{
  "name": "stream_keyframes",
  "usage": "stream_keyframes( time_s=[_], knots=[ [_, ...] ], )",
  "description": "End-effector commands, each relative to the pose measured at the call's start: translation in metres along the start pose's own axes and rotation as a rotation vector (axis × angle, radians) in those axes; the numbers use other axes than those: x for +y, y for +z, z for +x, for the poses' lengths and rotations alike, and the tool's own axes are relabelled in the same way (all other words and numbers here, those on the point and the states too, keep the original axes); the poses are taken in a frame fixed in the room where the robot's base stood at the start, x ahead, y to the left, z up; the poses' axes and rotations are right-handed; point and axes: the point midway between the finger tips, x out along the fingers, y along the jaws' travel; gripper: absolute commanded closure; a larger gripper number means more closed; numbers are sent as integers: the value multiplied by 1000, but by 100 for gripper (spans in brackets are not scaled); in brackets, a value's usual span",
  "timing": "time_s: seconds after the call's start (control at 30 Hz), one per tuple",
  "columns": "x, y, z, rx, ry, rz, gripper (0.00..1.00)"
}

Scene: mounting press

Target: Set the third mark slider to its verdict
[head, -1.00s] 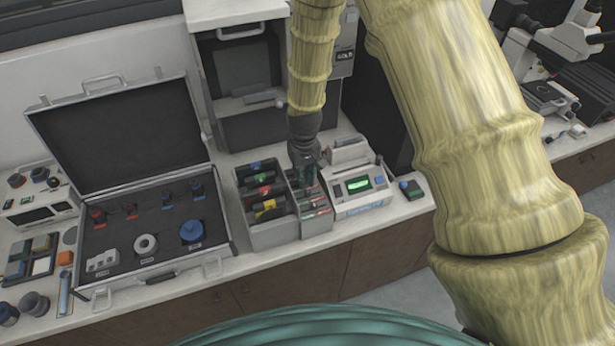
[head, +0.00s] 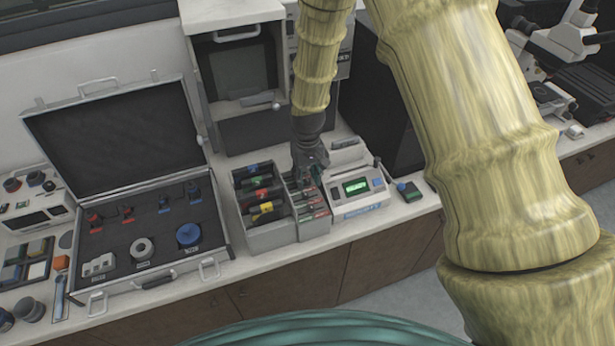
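My gripper (head: 309,180) hangs down over a narrow grey rack (head: 315,228) holding several sliders with red and green marks. The fingertips are at or just above the rack's back part, and the sliders there are partly hidden by my gripper. I cannot tell which slider is the third, how each one is set, or whether the fingers touch one. The fingers are too small and dark to tell open from shut. Right of the rack stands a white device with a lit green display (head: 356,186); its text is too small to read.
Left of the rack is a grey bin (head: 270,236) with coloured items. An open case (head: 222,252) with plugs and knobs lies further left. A cabinet (head: 237,75) stands behind.

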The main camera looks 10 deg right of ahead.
Motion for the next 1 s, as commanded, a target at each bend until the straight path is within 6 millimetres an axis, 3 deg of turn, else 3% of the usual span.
stream_keyframes(
  time_s=[0.17, 0.7, 1.0],
  knots=[
    [0, -1, -18, 3, 0, 0, 63],
    [1, -1, -100, 2, -1, 1, 63],
    [1, 0, -117, 0, -1, 1, 63]
  ],
)
